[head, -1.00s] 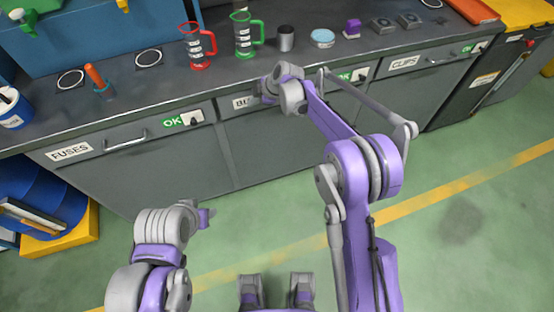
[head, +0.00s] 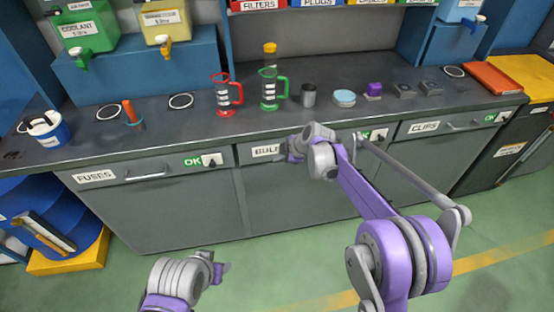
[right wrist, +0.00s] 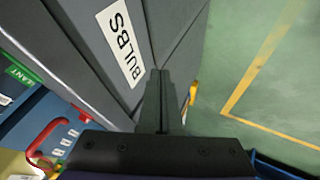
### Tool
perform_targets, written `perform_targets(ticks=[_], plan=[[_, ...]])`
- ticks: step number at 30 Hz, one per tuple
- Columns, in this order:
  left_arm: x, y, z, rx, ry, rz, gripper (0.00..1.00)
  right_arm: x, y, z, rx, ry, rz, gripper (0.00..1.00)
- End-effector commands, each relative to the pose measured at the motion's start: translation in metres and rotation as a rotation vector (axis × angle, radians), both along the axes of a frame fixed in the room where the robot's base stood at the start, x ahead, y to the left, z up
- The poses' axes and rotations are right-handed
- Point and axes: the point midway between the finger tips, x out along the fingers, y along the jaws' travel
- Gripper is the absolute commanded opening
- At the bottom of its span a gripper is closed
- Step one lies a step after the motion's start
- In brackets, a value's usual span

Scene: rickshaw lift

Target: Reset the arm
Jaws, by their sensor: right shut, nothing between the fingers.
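My right gripper (head: 292,149) is in front of the bench's drawer fronts, by the BULBS label (head: 266,150), and covers part of it. In the right wrist view its two fingers (right wrist: 161,102) are together with nothing between them, and the whole BULBS label (right wrist: 121,44) shows beside them. My left gripper (head: 220,269) is low at the lower left of the head view, above the floor and apart from the bench. It is small and seen from the side, so its jaw opening cannot be made out.
The workbench (head: 160,140) spans the view. Blue drums (head: 42,215) stand at the left. The green floor (head: 270,275) in front is clear.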

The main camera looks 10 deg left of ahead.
Motion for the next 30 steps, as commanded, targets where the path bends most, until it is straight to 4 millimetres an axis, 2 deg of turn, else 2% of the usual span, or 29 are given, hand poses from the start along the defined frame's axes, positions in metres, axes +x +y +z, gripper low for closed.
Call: perform_targets(ticks=[3, 9, 19, 22, 26, 30], plan=[[0.000, 0.000, 0.001, 0.000, 0.000, 0.000, 0.50, -0.010, -0.014, 0.023, 0.000, 0.001, 0.000, 0.00], [0.001, 0.000, 0.001, 0.000, 0.000, 0.000, 0.50, -0.020, -0.030, 0.047, 0.000, 0.001, 0.000, 0.00], [0.001, 0.000, 0.001, 0.000, -0.001, 0.000, 0.50, -0.025, -0.036, 0.057, -0.001, 0.003, -0.001, 0.00], [0.001, 0.000, 0.003, 0.000, -0.001, 0.000, 0.50, -0.033, -0.044, 0.064, 0.001, 0.021, -0.043, 0.00], [0.002, 0.000, 0.009, 0.000, -0.003, 0.000, 0.50, -0.063, -0.070, 0.086, 0.010, 0.089, -0.195, 0.00], [0.004, 0.000, 0.017, 0.000, -0.007, 0.000, 0.50, -0.117, -0.109, 0.110, 0.030, 0.183, -0.448, 0.00]])
